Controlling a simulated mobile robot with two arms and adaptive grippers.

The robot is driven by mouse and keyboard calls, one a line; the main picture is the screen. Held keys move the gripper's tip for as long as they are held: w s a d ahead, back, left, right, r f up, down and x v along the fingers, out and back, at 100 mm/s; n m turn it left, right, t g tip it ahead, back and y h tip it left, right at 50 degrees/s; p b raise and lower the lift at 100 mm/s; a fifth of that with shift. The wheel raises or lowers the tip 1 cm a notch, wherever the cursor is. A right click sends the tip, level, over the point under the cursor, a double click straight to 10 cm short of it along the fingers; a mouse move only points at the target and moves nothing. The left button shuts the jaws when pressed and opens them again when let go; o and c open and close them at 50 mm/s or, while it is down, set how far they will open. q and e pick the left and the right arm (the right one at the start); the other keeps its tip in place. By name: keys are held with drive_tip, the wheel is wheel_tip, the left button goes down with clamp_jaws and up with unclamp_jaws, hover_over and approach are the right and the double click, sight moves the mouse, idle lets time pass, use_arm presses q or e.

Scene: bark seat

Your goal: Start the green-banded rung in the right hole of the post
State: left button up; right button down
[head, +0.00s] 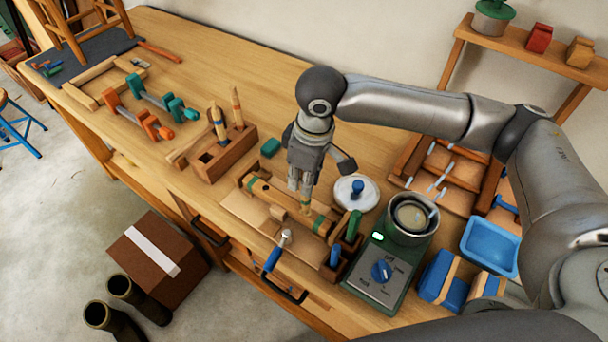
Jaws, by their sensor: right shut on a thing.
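The post (282,201) is a long wooden piece lying in a wooden cradle on the bench, with green patches near both ends. My right gripper (301,190) points down over the right half of the post, shut on a short light wooden rung (306,207). The rung stands about upright, with its lower end at the post's top face. Its band is too small and covered to make out for certain. The gripper and rung hide the right hole, so I cannot tell whether the rung's tip is in it. My left gripper is not in view.
A wooden block (224,155) holds two upright banded rungs. A blue-handled tool (273,259) lies in front of the post. A white round dish (356,193), a green heater with a pot (411,219) and a blue tray (490,246) stand to the right.

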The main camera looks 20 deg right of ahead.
drive_tip(key=c, duration=1.3)
unclamp_jaws()
drive_tip(key=shift+o, duration=0.2)
wheel_tip(320, 180, up, 12)
drive_tip(key=s+d, duration=0.1)
